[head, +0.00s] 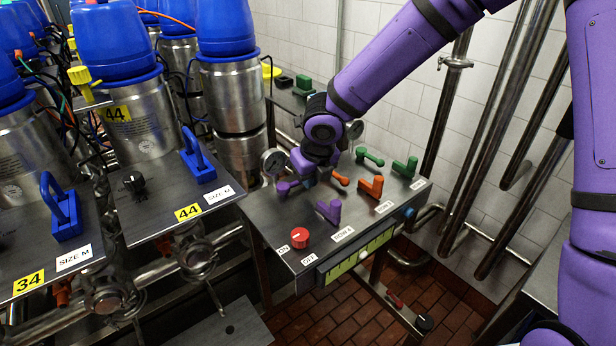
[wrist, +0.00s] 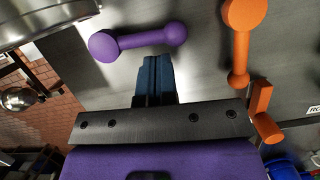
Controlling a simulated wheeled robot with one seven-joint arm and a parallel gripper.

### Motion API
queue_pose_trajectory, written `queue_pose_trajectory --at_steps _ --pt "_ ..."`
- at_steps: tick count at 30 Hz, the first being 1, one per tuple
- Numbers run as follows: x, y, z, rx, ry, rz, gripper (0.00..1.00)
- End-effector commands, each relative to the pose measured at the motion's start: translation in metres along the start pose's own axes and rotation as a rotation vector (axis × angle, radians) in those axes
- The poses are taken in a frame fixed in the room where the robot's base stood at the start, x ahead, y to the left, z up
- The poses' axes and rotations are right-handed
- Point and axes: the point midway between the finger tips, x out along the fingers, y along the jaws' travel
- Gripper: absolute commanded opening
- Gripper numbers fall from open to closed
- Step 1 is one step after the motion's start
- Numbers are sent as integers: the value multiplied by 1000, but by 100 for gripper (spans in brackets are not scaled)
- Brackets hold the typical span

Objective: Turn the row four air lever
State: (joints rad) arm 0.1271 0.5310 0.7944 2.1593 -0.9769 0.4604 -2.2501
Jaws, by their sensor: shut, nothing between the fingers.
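The grey control panel (head: 262,222) carries purple, orange and green levers. A label (head: 343,234) that seems to read "ROW 4" sits in front of the near purple lever (head: 329,211). A far purple lever (head: 287,187) is partly hidden by my gripper (head: 303,172). In the wrist view my gripper (wrist: 154,62) has its dark blue fingers together, empty. Its tips are just short of a purple lever (wrist: 145,40), which lies across the view; contact cannot be told. I see no mark telling which purple lever is air.
An orange lever (wrist: 240,38) stands right of the fingers in the wrist view. The near orange lever (head: 371,187), green levers (head: 405,168) and a red knob (head: 300,238) share the panel. Steel kegs with blue caps (head: 112,35) stand left; pipes (head: 495,150) rise at right.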

Motion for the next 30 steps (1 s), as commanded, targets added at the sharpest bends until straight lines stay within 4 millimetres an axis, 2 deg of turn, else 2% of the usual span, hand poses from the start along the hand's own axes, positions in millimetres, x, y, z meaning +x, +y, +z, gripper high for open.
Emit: queue_pose_trajectory --at_steps 13,20,30 --pt "2 0 5 0 0 0 0" --pt "8 -1 18 -1 1 0 0" --pt "8 -1 16 -1 2 0 0"
